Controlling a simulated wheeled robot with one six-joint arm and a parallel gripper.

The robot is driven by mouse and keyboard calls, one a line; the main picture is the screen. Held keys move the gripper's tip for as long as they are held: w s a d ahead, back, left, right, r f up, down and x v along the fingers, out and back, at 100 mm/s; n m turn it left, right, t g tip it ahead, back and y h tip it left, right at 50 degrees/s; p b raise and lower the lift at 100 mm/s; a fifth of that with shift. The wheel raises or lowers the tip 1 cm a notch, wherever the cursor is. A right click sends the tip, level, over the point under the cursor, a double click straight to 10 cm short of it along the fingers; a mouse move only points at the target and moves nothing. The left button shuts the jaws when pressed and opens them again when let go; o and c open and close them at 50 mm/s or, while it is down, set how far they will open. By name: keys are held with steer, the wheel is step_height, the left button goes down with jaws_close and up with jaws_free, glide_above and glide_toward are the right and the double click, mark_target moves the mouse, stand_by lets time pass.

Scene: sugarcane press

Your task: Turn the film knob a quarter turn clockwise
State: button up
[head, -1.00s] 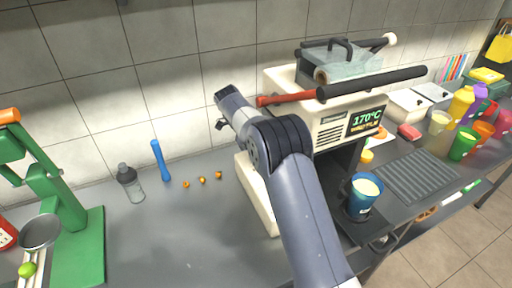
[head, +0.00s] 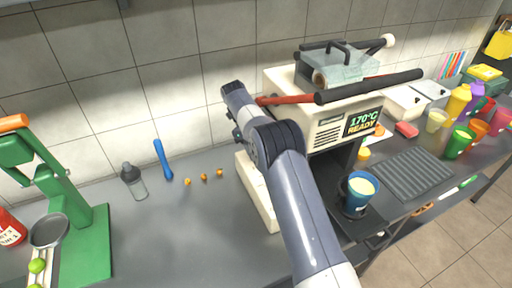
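The cream sealing machine (head: 328,133) stands right of centre on the counter, its display (head: 364,121) reading "170°C READY". A film roll (head: 322,80) sits under a clear cover on its top. A white round knob (head: 388,40) ends the dark bar at the back right; I cannot tell whether this is the film knob. A long black lever with a red sleeve (head: 287,100) crosses the front top. A blue cup with pale content (head: 358,196) stands in the holder below. My arm reaches up to the machine's left side; the gripper's fingers are hidden behind my arm.
A green press (head: 72,215) stands at the left. A grey bottle (head: 133,180), a blue stick (head: 162,160) and small orange pieces (head: 204,177) lie between it and the machine. Colourful cups (head: 459,141) and a ribbed mat (head: 408,174) are at the right.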

steer(key=o, duration=1)
steer(key=p+v, duration=0.1)
steer(key=v, duration=0.5)
steer(key=shift+r, duration=0.15)
steer(key=shift+w+a+r+p, duration=0.1)
steer(key=shift+r+p, duration=0.2)
steer(key=shift+p, duration=0.2)
steer(key=shift+w+a+r+p, duration=0.15)
steer(key=shift+r+p, duration=0.15)
steer(key=shift+p, duration=0.15)
steer(key=shift+f, duration=0.2)
steer(key=b+x, duration=0.2)
steer(key=b, duration=0.1)
steer(key=shift+s+d+f, duration=0.15)
steer(key=shift+f, duration=0.1)
steer(key=shift+x, duration=2.4)
